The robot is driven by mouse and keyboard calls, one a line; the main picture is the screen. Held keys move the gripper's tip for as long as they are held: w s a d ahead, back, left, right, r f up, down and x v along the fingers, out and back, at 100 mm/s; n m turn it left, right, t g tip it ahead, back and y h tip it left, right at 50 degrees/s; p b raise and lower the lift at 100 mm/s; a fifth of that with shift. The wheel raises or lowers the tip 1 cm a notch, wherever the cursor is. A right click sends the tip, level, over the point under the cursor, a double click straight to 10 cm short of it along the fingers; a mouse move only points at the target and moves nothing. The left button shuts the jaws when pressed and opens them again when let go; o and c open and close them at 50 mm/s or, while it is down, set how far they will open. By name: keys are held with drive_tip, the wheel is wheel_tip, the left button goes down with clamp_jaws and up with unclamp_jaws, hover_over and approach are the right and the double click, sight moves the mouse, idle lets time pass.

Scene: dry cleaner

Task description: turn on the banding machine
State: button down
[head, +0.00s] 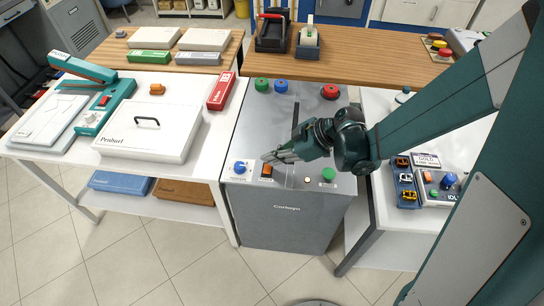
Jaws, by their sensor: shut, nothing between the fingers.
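A grey floor-standing cabinet machine (280,222), with a brand name on its front, stands in the middle; I take it for the banding machine. Its front control strip holds a blue knob (239,168), an orange rocker switch (266,170), a small pale button or lamp (307,180) and a green button (327,174). My gripper (270,158) is shut and empty, pointing left, its tips just behind or above the orange switch. I cannot tell whether they touch it, nor which way the switch is set. My gripper and wrist hide part of the machine's top.
Blue, green and red knobs (330,91) sit at the machine's back. A white table (55,148) at left holds a teal sealer (92,115) and a white lidded case (150,145). At right, a control box (440,188) stands on another table. A wooden counter (370,60) runs behind.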

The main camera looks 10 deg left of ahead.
drive_tip(key=shift+s+r, duration=0.15)
drive_tip(key=shift+s, duration=0.25)
idle(0.3)
drive_tip(key=shift+w+r+p, duration=0.15)
drive_tip(key=shift+r+p, duration=0.6)
drive_tip(key=shift+r, duration=0.35)
drive_tip(key=shift+w+r+p, duration=0.2)
drive_tip(key=shift+r+p, duration=0.4)
drive_tip(key=shift+r, duration=0.35)
drive_tip(key=w+p+v, duration=0.1)
drive_tip(key=p+v, duration=0.1)
drive_tip(key=v, duration=0.7)
drive_tip(key=shift+w+d+r, duration=0.2)
drive_tip(key=shift+w+d, duration=0.15)
